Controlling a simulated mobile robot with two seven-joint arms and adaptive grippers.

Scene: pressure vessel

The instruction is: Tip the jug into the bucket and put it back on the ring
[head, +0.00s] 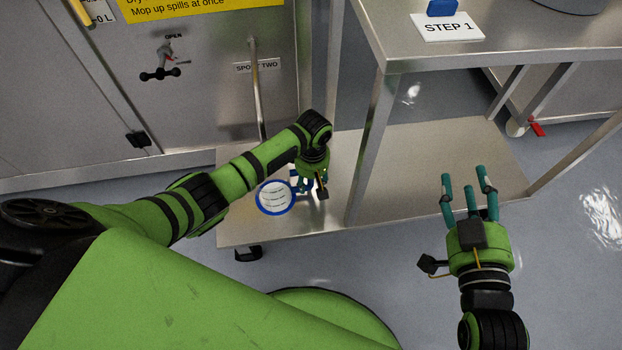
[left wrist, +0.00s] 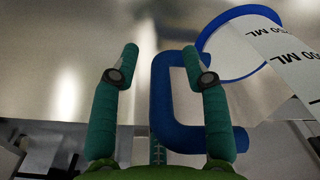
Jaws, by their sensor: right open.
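The jug (head: 275,198), clear-walled with a blue rim, stands on the lower shelf near the spout pipe. In the left wrist view the jug (left wrist: 285,62) shows its rim, volume marks and blue handle (left wrist: 163,105). My left gripper (head: 314,184) is just right of the jug at its handle. In the left wrist view my left gripper (left wrist: 160,62) is open, with the handle's upright bar between its fingers, apart from the left finger. The handle passes behind the right finger. I cannot make out the bucket or the ring.
The lower metal shelf (head: 420,165) is mostly bare. A table leg (head: 370,150) stands right of my left gripper. The upper table carries a "STEP 1" card (head: 448,27), a blue object (head: 442,8) and a cut-off round dark item (head: 565,4). A spout pipe (head: 257,90) hangs behind the jug.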

